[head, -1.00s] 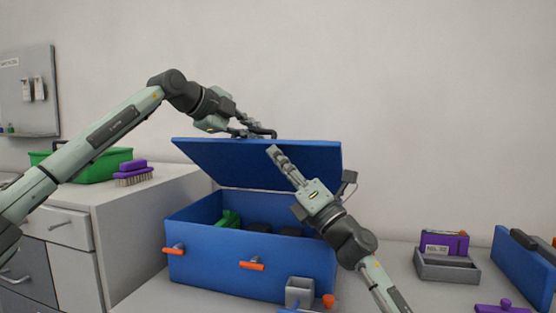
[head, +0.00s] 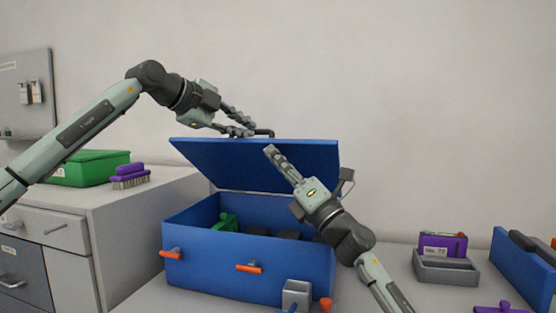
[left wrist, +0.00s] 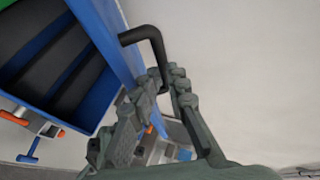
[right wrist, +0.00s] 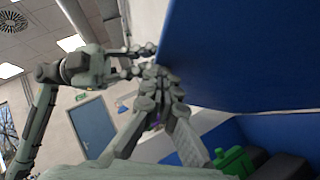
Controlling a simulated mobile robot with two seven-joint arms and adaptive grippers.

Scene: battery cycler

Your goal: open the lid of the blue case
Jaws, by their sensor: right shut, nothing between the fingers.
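The blue case (head: 215,268) stands on the counter with its lid (head: 255,165) raised and tilted back; its inside shows from the front. A black handle (head: 264,132) is at the lid's upper edge; it also shows in the left wrist view (left wrist: 152,38). My left gripper (head: 253,129) is at this handle with its fingers apart; the handle's end lies by the fingertips, and contact is unclear. My right gripper (head: 269,150) is shut and empty, its fingertips at the lid's inner face near the top edge. The right wrist view shows the lid (right wrist: 250,50) close beside the fingers.
Orange-handled latches (head: 248,268) stick out from the case front. A small grey box (head: 296,293) stands before it. A green box (head: 90,168) and purple brush (head: 130,177) sit on the left cabinet. A grey tray (head: 446,268) and blue holder (head: 520,265) stand right.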

